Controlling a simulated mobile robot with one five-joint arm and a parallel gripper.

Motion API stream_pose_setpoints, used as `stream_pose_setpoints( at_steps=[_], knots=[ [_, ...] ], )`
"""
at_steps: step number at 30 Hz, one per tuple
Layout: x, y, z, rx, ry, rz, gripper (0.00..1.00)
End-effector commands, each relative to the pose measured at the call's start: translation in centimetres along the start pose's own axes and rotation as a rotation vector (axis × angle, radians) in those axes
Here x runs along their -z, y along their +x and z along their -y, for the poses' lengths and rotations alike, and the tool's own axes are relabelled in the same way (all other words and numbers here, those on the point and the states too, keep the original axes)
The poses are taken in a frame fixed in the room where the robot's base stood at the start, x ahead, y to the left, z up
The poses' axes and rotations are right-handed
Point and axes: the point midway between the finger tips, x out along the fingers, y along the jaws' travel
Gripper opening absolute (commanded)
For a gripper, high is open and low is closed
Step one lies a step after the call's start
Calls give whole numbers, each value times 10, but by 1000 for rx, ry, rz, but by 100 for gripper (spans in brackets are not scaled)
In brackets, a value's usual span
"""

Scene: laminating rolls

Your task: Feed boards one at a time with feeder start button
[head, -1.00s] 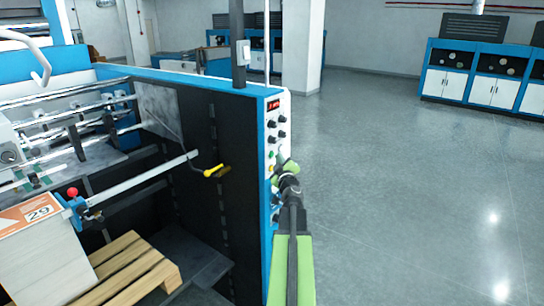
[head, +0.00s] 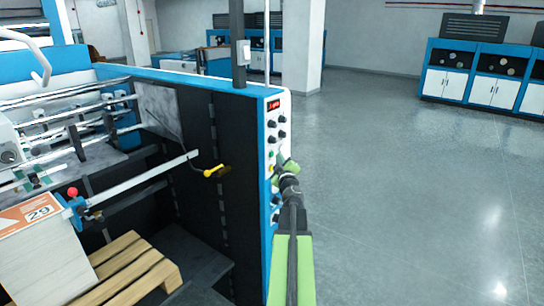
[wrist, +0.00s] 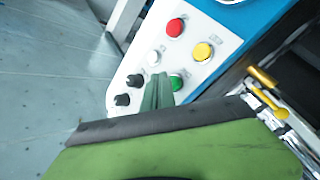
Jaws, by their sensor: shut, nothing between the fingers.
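The control panel (head: 277,125) on the end of the blue and black machine carries a small red display and several knobs and buttons. A green button (wrist: 177,83) shows in the wrist view, with a white button (wrist: 154,58), a yellow button (wrist: 203,51) and a red button (wrist: 174,27) around it. My gripper (wrist: 158,92) is shut and empty, its green fingertips right beside the green button; I cannot tell whether they touch the panel. In the head view my gripper (head: 285,163) is at the panel's front. A stack of boards (head: 52,262) labelled 29 stands at lower left.
A wooden pallet (head: 125,268) lies in the machine's bay. A yellow-handled lever (head: 213,171) sticks out on the machine's inner wall. A grey pillar (head: 302,45) and blue cabinets (head: 478,80) stand farther back. The floor at right is clear.

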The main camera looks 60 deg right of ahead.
Motion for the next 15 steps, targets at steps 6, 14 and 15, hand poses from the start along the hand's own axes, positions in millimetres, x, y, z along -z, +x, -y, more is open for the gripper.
stream_pose_setpoints(
  at_steps=[6,14,15],
  knots=[
    [3,5,3,0,0,0,0],
    [4,6,4,0,0,0,0],
    [4,6,4,0,0,0,0]
  ],
)
